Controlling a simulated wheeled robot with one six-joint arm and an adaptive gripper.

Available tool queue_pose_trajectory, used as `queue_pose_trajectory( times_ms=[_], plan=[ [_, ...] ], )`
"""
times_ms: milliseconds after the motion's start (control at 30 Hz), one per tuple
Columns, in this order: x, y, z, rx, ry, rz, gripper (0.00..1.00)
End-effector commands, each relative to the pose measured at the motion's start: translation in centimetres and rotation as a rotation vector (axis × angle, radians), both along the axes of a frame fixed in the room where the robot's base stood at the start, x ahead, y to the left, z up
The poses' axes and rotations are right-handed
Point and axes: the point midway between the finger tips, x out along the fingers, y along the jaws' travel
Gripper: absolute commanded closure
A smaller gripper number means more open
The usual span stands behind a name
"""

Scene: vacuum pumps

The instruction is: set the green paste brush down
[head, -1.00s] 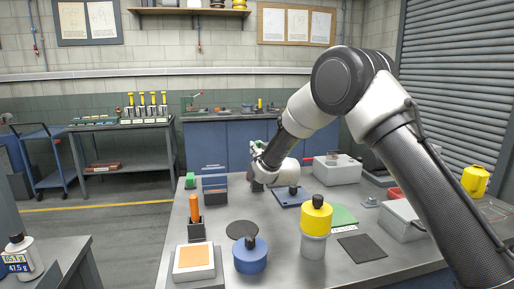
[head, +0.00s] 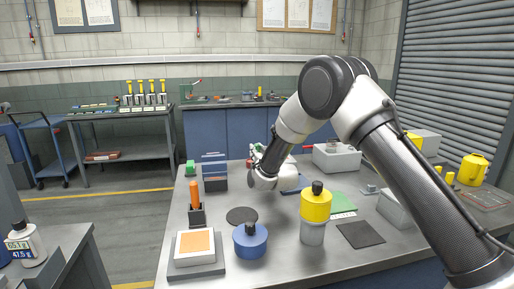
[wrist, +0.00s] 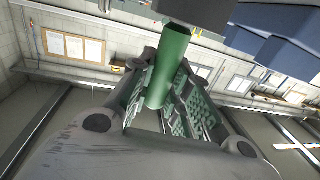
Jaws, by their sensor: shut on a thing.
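The green paste brush shows in the wrist view as a green cylindrical handle (wrist: 168,68) between my jaws. Its far end is cut off by a grey part at the top of that picture, and its bristles cannot be made out. My gripper (wrist: 160,95) is shut on the handle. In the head view my gripper (head: 256,158) hangs over the back of the grey worktable (head: 285,235), just right of the blue-and-dark rack. The brush is too small or hidden to make out there.
A blue-and-dark rack (head: 215,172), an orange-handled tool in a dark holder (head: 197,216), a blue pot (head: 250,241) and a yellow-capped jar (head: 315,206) stand on the table. A dark round mat (head: 241,215) and dark square mat (head: 361,235) lie bare.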

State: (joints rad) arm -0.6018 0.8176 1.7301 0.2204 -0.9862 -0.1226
Motion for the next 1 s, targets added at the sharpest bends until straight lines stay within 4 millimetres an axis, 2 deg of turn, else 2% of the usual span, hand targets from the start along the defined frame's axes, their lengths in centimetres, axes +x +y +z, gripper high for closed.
queue_pose_trajectory(
  times_ms=[800,833,967,1000],
  plan=[
    [0.01,0.0,-0.63,0.0,-0.001,0.0,1.0],
    [0.02,0.01,-0.64,0.0,-0.001,0.0,0.8],
    [0.01,0.0,-0.62,0.0,-0.001,0.0,0.57],
    [0.01,0.0,-0.62,0.0,-0.001,0.0,0.57]
  ],
)
